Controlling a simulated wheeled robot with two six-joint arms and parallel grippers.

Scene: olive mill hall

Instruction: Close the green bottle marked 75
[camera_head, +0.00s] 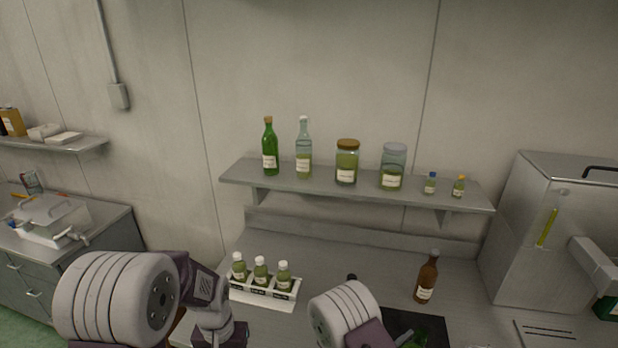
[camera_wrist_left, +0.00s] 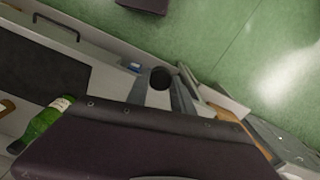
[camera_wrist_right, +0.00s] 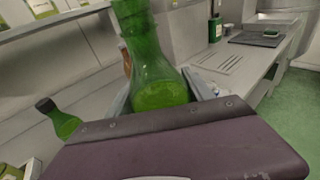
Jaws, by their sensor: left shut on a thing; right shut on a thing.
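My right gripper (camera_wrist_right: 160,88) is shut around a green glass bottle (camera_wrist_right: 152,62), seen in the right wrist view. The bottle's top is cut off by the frame, and no 75 can be read on it. Part of a green bottle (camera_head: 416,338) also shows at the bottom of the head view. My left gripper (camera_wrist_left: 161,88) is shut on a small round black cap (camera_wrist_left: 160,77), seen in the left wrist view, apart from any bottle there. A second green bottle with a black cap (camera_wrist_right: 60,118) stands to the left in the right wrist view.
A white rack (camera_head: 262,290) with several white-capped small bottles stands on the bench, left of my right arm. A brown bottle (camera_head: 427,278) stands to the right. A wall shelf (camera_head: 320,184) holds bottles and jars. A metal machine (camera_head: 545,220) stands at far right.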

